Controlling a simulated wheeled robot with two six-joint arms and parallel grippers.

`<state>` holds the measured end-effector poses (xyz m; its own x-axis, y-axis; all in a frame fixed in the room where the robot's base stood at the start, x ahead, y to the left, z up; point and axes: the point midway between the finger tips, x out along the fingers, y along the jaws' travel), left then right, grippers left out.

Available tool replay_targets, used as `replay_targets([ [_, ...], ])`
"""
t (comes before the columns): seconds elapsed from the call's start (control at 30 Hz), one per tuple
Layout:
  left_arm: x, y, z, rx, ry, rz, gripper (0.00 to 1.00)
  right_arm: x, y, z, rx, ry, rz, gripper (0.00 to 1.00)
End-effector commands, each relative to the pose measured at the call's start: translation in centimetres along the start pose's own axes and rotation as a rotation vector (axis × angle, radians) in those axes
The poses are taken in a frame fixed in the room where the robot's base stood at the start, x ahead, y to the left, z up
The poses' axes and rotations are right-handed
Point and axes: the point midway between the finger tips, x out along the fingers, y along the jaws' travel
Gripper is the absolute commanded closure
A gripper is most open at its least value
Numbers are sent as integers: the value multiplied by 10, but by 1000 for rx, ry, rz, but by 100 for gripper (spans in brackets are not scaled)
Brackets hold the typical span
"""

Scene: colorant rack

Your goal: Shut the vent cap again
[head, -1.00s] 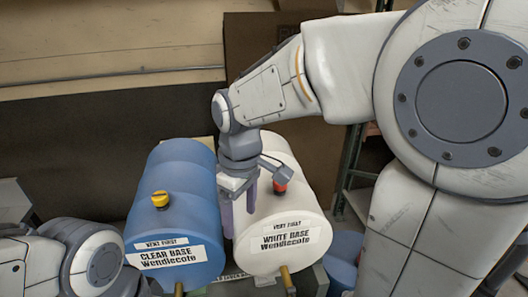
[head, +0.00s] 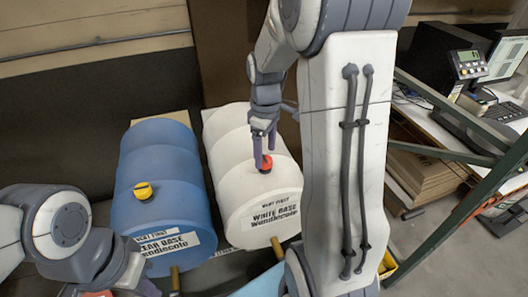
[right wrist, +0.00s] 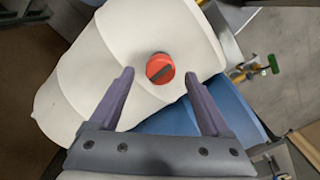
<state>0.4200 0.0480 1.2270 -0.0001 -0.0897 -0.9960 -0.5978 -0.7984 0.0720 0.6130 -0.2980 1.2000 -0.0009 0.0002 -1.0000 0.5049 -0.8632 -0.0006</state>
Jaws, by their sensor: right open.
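The white drum (head: 240,190), labelled "WHITE BASE Wendlecote", lies on its side and has a red vent cap (head: 266,165) on top. In the right wrist view the red cap (right wrist: 160,68) is round with a dark diagonal bar; I cannot tell whether it is open. My right gripper (head: 264,154) is open, pointing down at the red cap, its fingertips on either side of it in the picture; contact is not clear. A yellow cap (head: 143,190) sits on the blue drum (head: 158,160) at left. My left gripper (head: 140,285) is mostly cut off at the bottom edge.
A brass tap (head: 277,247) sticks out of the white drum's front, another (head: 175,278) out of the blue drum's. A green metal post (head: 450,225) and a desk with a scale display (head: 468,64) stand at right. A wall is behind the drums.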

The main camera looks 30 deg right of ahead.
Motion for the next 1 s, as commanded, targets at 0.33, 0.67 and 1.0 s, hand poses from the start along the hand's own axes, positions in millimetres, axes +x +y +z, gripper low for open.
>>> replay_targets([
  [0.33,-4,0,0,1,0,0,100,19,-1,-1,-2,0,0,19],
  [0.67,-4,0,0,1,0,0,100,19,-1,-2,-3,1,1,88],
  [1.0,-4,0,0,1,0,0,100,18,-1,-2,29,1,0,100],
])
